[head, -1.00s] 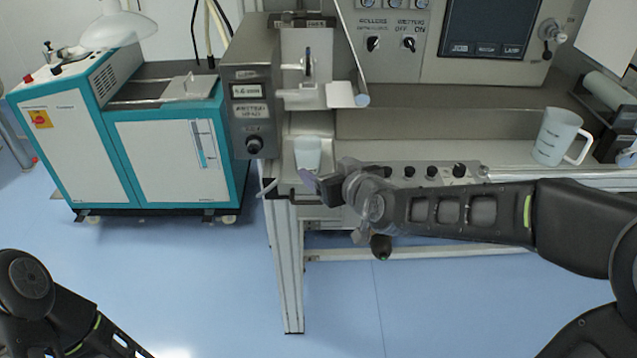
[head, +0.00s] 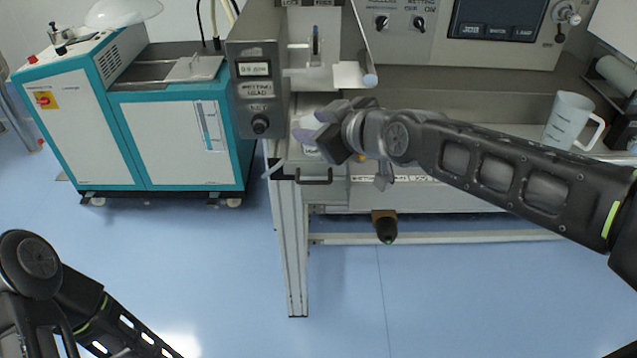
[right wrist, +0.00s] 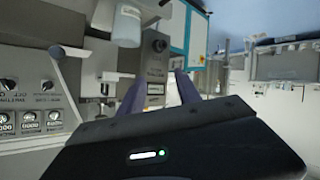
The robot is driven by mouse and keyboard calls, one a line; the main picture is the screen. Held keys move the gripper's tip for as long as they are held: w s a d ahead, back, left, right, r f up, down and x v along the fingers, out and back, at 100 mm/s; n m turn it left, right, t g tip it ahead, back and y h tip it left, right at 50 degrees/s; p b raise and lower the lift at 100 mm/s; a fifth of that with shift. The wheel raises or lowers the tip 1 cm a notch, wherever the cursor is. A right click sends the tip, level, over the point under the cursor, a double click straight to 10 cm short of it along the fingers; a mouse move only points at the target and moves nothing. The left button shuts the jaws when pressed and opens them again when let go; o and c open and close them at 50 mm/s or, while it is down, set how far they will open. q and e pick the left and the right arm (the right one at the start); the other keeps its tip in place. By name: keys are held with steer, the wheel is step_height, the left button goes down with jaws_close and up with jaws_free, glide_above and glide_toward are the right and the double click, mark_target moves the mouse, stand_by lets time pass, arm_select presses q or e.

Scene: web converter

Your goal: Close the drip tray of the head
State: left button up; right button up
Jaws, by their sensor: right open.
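The wetting head (head: 256,95) is a grey box with a small display and a black knob, at the centre left of the head view. Below and right of it is a pale tray-like part with a dark bar handle (head: 314,180) at its front. I cannot tell how far it is pulled out. My right gripper (head: 312,130) is above this part, beside the head, and partly hides it. Its two purple fingertips are apart and hold nothing. In the right wrist view the open fingers (right wrist: 155,92) point towards the wetting head (right wrist: 153,62). My left gripper is out of view.
A white cup (right wrist: 128,24) shows near the fingers in the right wrist view. A measuring jug (head: 568,120) stands on the bench at the right. A teal and white cabinet (head: 178,140) stands at the left. The blue floor in front is clear.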

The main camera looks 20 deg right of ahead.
mark_target(319, 182)
steer(key=s+n+g, duration=0.2)
steer(key=s, duration=0.1)
steer(key=s+n+g, duration=0.1)
steer(key=s+n, duration=0.1)
steer(key=shift+f+h, duration=0.3)
steer(key=shift+c, duration=1.4)
steer(key=s+f+n+g, duration=0.1)
steer(key=s+d+f+g, duration=0.1)
steer(key=s, duration=0.1)
steer(key=s+d+f+n+h, duration=0.1)
steer(key=shift+s+f+n+g, duration=0.2)
steer(key=shift+s+n+g, duration=0.1)
steer(key=shift+g, duration=0.1)
jaws_close()
steer(key=shift+w+f, duration=0.1)
steer(key=shift+f, duration=0.05)
steer(key=shift+w+a+f+p, duration=0.25)
steer(key=shift+w+f, duration=1.2)
steer(key=shift+w+a+f+p, duration=0.2)
steer(key=shift+w+f+p, duration=0.1)
steer(key=shift+w+f, duration=1.2)
steer(key=shift+w+a+f+p, duration=0.25)
steer(key=shift+w+f, duration=1.2)
